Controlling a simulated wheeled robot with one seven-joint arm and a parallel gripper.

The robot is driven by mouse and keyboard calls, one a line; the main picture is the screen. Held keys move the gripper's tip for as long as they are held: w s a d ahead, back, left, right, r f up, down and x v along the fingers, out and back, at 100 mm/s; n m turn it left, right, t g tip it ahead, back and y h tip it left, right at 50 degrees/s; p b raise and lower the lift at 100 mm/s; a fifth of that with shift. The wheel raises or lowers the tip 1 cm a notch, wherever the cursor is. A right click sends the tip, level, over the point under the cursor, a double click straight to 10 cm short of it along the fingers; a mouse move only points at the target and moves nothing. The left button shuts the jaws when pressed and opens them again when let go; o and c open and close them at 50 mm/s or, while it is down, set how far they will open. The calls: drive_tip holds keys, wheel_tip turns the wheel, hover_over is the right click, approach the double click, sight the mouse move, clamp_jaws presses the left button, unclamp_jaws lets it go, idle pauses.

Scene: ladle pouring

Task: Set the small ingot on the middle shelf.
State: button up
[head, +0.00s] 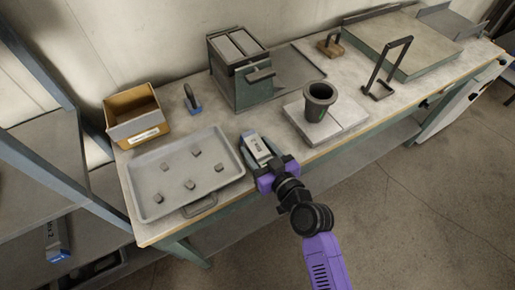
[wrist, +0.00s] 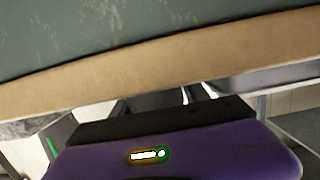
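Several small dark grey ingots, one of them at the tray's middle (head: 190,184), lie apart in a shallow grey tray (head: 143,190) at the bench's left end. The blue-grey rack at far left has a grey shelf (head: 45,150) at mid height; the part in view is bare. My gripper (head: 265,160) is over the bench's front edge, just right of the tray. A grey piece with a pale labelled face (head: 256,148) shows at its end; I cannot tell whether it is held or part of the gripper. The fingertips are not clear in either view.
A cardboard bin (head: 135,115) stands behind the tray. A green-grey box (head: 238,65), a dark crucible (head: 319,100) on pale blocks and a black stand (head: 385,70) occupy the bench. A blue-labelled item (head: 57,240) lies low in the rack. A tan edge (wrist: 160,70) crosses the wrist view.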

sight(258, 147)
clamp_jaws()
drive_tip(key=shift+r, duration=0.1)
drive_tip(key=shift+r, duration=0.1)
wheel_tip(258, 147, up, 20)
drive_tip(key=p, duration=0.1)
drive_tip(key=shift+p, duration=0.4)
